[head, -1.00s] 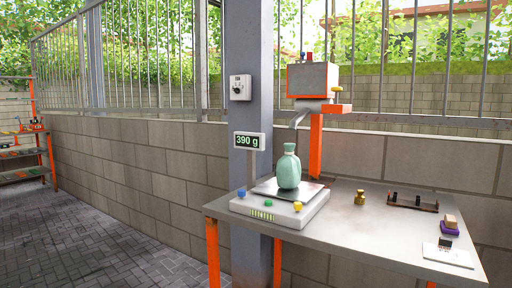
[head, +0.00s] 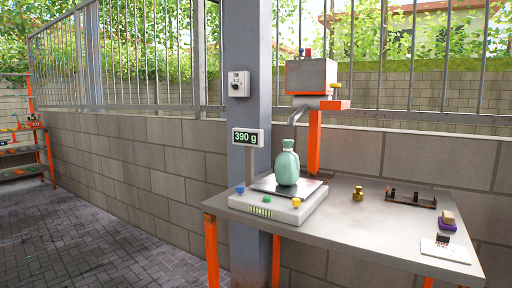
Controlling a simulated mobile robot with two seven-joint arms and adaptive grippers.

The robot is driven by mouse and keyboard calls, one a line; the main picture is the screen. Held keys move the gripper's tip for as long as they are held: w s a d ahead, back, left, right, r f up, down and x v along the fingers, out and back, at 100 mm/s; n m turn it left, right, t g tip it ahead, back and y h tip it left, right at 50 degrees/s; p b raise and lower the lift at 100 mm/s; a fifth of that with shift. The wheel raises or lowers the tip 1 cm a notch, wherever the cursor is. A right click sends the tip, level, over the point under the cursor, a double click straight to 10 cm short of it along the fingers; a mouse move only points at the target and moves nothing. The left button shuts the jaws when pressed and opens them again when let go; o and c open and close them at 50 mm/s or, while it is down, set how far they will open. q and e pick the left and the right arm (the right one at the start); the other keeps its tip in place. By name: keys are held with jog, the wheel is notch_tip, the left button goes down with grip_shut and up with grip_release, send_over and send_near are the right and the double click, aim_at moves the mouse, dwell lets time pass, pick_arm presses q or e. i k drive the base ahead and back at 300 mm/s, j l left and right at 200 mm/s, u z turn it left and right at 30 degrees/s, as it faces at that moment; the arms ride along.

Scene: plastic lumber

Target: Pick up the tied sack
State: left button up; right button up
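The tied sack (head: 287,168) is pale green, with a narrow tied neck and a small flared top. The scale's display (head: 247,138) reads 390 g. Neither of my grippers shows in the head view.
The grey table (head: 350,225) has orange legs. A brass weight (head: 358,193), a dark rack (head: 410,198), a purple-based block (head: 446,221) and a white card (head: 445,250) lie to the right. An orange dispenser (head: 312,78) with a spout stands behind the sack. Paved floor is clear at left.

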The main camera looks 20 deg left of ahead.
aim_at(286, 167)
jog(key=i+j, duration=0.1)
jog(key=j, duration=0.3)
jog(key=i+j+z, duration=0.15)
jog(key=j, duration=0.2)
jog(key=j+z, duration=0.25)
jog(key=j, duration=0.5)
jog(key=j+z, duration=0.25)
jog(key=j, duration=0.5)
jog(key=k+j+z, duration=0.15)
jog(key=j+z, duration=0.15)
jog(key=j, duration=0.4)
jog(key=j+z, duration=0.5)
jog(key=j, duration=0.65)
jog(key=i+j+z, duration=0.1)
jog(key=j, duration=0.25)
jog(key=i+j+z, duration=0.1)
jog(key=j, duration=0.25)
jog(key=i+j+z, duration=0.1)
jog(key=j, duration=0.3)
jog(key=i, duration=0.1)
